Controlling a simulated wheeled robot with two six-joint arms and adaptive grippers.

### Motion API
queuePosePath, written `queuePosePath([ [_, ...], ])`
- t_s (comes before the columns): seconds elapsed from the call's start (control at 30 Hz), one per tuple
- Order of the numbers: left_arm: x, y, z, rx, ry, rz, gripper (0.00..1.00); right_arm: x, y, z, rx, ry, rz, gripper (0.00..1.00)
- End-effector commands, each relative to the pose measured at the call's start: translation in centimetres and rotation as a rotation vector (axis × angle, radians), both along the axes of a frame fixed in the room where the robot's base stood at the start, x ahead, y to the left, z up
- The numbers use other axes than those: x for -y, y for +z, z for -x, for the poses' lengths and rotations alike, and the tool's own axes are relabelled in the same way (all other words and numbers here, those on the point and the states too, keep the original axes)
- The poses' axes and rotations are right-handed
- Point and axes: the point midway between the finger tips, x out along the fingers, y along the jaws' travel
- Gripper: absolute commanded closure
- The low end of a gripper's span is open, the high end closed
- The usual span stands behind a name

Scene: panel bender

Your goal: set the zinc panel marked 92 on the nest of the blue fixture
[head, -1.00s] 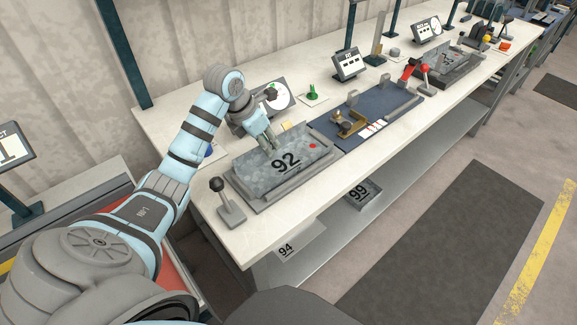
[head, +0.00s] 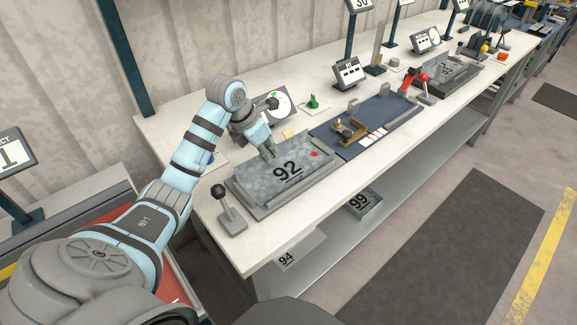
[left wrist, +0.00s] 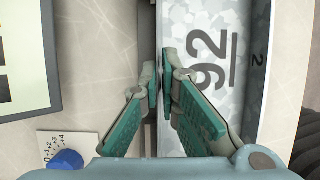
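The zinc panel marked 92 (head: 300,163) is a mottled grey plate with a red dot, lying over a grey base (head: 265,208) at the near left of the bench. My left gripper (head: 268,154) is at its far long edge. In the left wrist view the fingertips (left wrist: 161,80) are close together on either side of the edge of the panel (left wrist: 197,118), apparently clamped on it. Whether the panel is lifted clear of the base cannot be told. The blue fixture (head: 371,120) lies to the right, with brass and grey fittings on it. My right gripper is not in view.
A black-knobbed lever (head: 229,209) stands left of the panel. A red clamp (head: 405,82) and a red-knobbed lever (head: 424,88) stand at the far end of the blue fixture. A small display (head: 348,72) stands behind it. The bench front edge is clear.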

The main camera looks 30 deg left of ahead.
Motion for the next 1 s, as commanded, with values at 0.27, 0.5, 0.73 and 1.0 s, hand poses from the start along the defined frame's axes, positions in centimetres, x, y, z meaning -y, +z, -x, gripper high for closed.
queuePosePath([
  [0.27,0.1,1.4,0.2,-0.007,-0.004,0.0,1.0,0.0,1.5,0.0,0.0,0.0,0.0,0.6],
  [0.5,0.0,3.7,0.1,-0.004,-0.003,0.0,1.0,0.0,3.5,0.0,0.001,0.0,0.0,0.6],
  [0.73,0.0,5.8,0.1,-0.003,-0.002,0.001,1.0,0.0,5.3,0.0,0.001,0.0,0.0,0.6],
  [1.0,0.0,7.6,0.1,-0.003,-0.001,0.0,1.0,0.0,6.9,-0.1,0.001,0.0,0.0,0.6],
])
